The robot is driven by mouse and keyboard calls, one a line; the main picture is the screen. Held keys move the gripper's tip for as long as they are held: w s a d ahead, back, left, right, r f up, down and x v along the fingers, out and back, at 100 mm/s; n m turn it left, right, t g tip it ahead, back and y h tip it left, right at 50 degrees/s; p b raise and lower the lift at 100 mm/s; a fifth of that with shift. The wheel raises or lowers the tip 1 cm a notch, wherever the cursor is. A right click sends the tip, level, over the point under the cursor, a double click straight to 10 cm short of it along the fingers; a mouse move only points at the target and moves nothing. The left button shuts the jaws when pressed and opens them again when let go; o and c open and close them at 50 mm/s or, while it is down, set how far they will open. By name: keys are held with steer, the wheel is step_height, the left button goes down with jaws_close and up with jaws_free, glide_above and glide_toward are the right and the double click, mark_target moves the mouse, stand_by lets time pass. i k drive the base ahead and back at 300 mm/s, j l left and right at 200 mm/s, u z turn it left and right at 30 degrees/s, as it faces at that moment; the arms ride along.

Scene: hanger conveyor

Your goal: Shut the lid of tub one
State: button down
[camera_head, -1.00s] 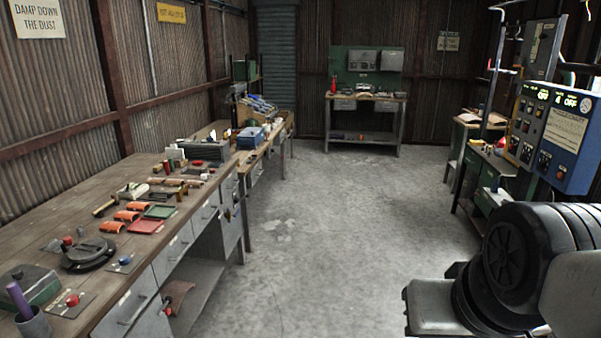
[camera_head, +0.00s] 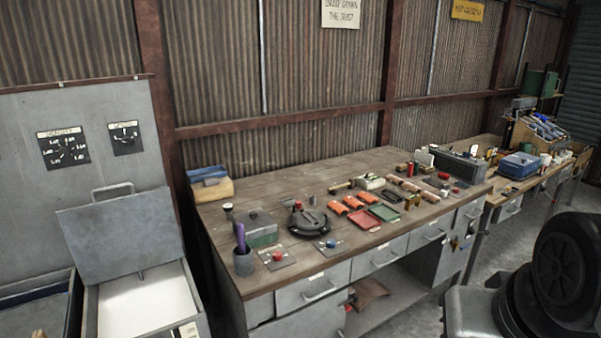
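A grey tub (camera_head: 196,290) stands at the lower left, its front cut off by the picture's lower edge. Its flat grey lid (camera_head: 120,235) is open, tilted up and back, with a bar handle (camera_head: 112,190) at its upper edge. A pale white surface (camera_head: 148,302) shows inside. A second tub (camera_head: 35,290) with a dark bluish rim is partly in view at the far left. I cannot read a number on either tub. My gripper is out of view; only dark, rounded parts of my arm show at the lower right.
A grey panel with two dials (camera_head: 64,147) stands behind the tubs. A wooden workbench (camera_head: 290,190) with drawers and many small tools is just right of the tub. Grey floor shows at the right.

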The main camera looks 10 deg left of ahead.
mark_target(108, 240)
steer(key=i+u, duration=0.15)
steer(key=u, duration=0.25)
steer(key=i+u, duration=0.1)
steer(key=u, duration=0.3)
steer(key=i+l+u, duration=0.15)
steer(key=u, duration=0.25)
steer(key=i+l+u, duration=0.1)
steer(key=u, duration=0.3)
steer(key=i+l+u, duration=0.3)
steer(key=l+u, duration=0.3)
steer(key=i+j, duration=0.05)
steer(key=j, duration=0.05)
